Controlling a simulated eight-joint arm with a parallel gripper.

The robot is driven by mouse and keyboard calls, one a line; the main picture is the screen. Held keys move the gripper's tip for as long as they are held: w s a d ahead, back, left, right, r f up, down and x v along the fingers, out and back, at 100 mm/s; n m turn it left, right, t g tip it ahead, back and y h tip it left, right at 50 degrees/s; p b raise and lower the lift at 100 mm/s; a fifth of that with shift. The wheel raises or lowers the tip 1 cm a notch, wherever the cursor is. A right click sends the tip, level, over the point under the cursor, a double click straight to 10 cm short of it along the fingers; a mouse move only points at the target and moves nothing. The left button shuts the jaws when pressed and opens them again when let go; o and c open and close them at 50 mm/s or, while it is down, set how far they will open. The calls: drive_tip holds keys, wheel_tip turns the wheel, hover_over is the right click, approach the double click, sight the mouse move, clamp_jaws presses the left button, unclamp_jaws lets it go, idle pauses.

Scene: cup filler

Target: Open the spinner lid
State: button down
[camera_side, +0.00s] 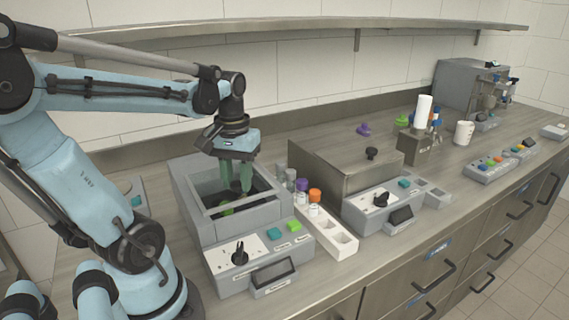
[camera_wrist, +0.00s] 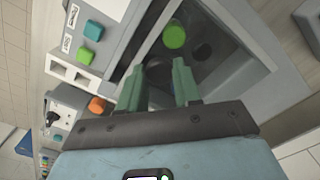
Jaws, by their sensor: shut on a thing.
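My gripper (camera_side: 236,188) points down over the window-like top of the grey boxy machine (camera_side: 183,190) at the left. In the wrist view its two green fingers stand a little apart on either side of a dark round thing (camera_wrist: 158,75), which looks like a knob. The fingers mostly hide it in the side view. A green round thing (camera_wrist: 174,37) shows inside the machine, under or behind the top. I cannot tell whether the top is clear glass or an open hole. The pale frame (camera_side: 226,206) around it lies flat.
A second grey machine (camera_side: 325,168) with a black knob (camera_side: 371,152) on top stands to the right. Between them is a white rack (camera_side: 320,226) with orange-capped (camera_side: 314,194) and purple-capped vials. The front panel carries a green button (camera_side: 294,225) and a black dial.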

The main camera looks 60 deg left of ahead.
drive_tip(key=a, duration=1.1)
drive_tip(key=shift+a, duration=0.4)
drive_tip(key=c, duration=0.8)
unclamp_jaws()
drive_tip(key=shift+r, duration=0.1)
wheel_tip(320, 180, up, 12)
drive_tip(key=shift+f, duration=0.1)
drive_tip(key=shift+d, duration=0.1)
drive_tip(key=w+d+f+m+t, duration=0.2)
drive_tip(key=d+f+m, duration=0.1)
drive_tip(key=d, duration=0.5)
drive_tip(key=w+d+f+m+t, duration=0.2)
drive_tip(key=d+f, duration=0.3)
drive_tip(key=d, duration=0.4)
drive_tip(key=w+d+f+m+t, duration=0.3)
drive_tip(key=d+f+m, duration=0.1)
drive_tip(key=d, duration=0.4)
drive_tip(key=shift+d, duration=0.3)
